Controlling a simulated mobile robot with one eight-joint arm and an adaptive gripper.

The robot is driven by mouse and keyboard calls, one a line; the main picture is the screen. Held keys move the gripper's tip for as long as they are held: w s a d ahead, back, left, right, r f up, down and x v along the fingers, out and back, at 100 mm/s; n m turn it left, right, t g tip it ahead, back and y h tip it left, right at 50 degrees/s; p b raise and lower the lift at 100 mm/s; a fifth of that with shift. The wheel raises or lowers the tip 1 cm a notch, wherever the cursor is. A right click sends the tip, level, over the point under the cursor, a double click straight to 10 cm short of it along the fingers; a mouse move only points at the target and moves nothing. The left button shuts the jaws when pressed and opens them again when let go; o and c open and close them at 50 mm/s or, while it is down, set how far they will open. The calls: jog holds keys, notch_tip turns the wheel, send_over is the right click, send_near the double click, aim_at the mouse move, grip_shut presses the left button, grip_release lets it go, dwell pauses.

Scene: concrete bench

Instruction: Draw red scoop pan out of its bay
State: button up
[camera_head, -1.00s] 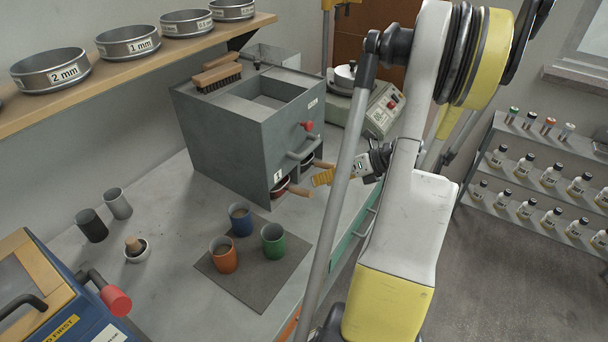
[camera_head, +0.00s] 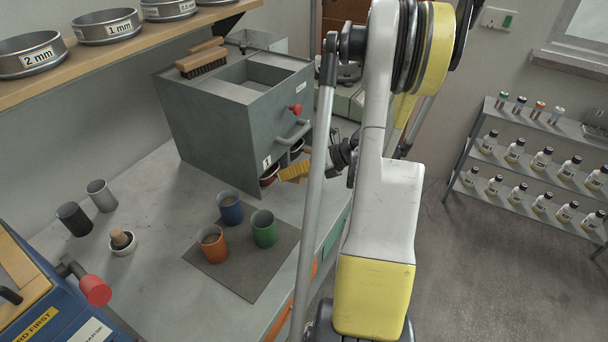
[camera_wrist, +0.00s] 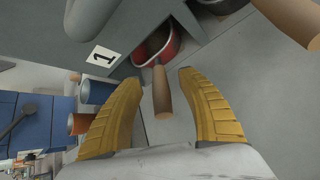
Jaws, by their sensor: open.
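The red scoop pan (camera_wrist: 160,42) sits in the bay marked 1 at the foot of the grey box (camera_head: 225,135). Its wooden handle (camera_wrist: 161,92) sticks out towards me. In the wrist view my gripper (camera_wrist: 157,80) is open, with one yellow finger on each side of the handle and gaps between them. In the head view my gripper (camera_head: 292,174) is at the front of the bay, and the red pan (camera_head: 269,174) shows just left of it. The fingers hide the handle there.
A second wooden handle (camera_wrist: 292,20) juts from the neighbouring bay at the right. A bar handle (camera_head: 292,136) and red knob (camera_head: 295,109) are on the box front above. Blue (camera_head: 230,208), orange (camera_head: 212,244) and green (camera_head: 264,229) cups stand on a dark mat (camera_head: 247,278).

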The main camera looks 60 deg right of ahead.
jog(key=shift+x, duration=0.95)
grip_shut()
jog(key=shift+s, duration=0.1)
